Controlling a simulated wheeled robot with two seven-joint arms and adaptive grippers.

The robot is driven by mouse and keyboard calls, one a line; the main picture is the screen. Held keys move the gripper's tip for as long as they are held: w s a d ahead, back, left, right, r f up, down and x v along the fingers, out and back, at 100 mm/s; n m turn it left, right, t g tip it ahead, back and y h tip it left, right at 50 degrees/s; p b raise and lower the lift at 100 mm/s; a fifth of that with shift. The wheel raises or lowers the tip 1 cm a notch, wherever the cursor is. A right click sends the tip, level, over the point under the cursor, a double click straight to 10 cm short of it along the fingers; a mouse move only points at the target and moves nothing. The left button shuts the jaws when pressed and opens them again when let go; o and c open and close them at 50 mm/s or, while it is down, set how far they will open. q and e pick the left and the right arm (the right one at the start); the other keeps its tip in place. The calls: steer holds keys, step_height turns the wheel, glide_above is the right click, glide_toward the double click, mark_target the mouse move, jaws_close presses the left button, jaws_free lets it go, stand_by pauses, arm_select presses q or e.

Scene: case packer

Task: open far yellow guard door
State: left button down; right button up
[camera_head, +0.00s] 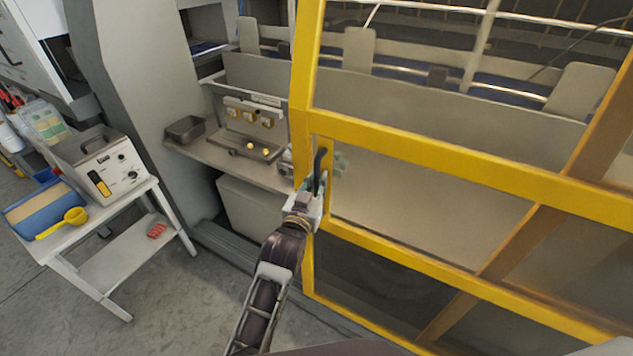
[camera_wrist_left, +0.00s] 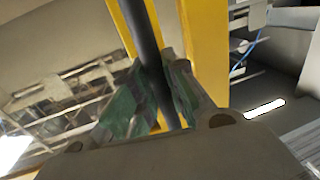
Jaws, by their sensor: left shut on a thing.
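The yellow guard door (camera_head: 450,165) is a yellow frame with clear panels, filling the middle and right of the head view. A black handle (camera_head: 320,165) stands upright on its left post. My left gripper (camera_head: 314,180) is at this handle. In the left wrist view the black handle (camera_wrist_left: 147,45) runs between the fingers of the left gripper (camera_wrist_left: 158,90), which is shut on it. The yellow post (camera_wrist_left: 205,45) shows behind the fingers. My right gripper is not in view.
A metal shelf (camera_head: 225,155) lies left of the door post. The floor (camera_head: 170,300) at the lower left is clear.

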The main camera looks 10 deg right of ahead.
arm_select(q)
steer(key=c, duration=1.4)
jaws_free()
steer(key=shift+v, duration=6)
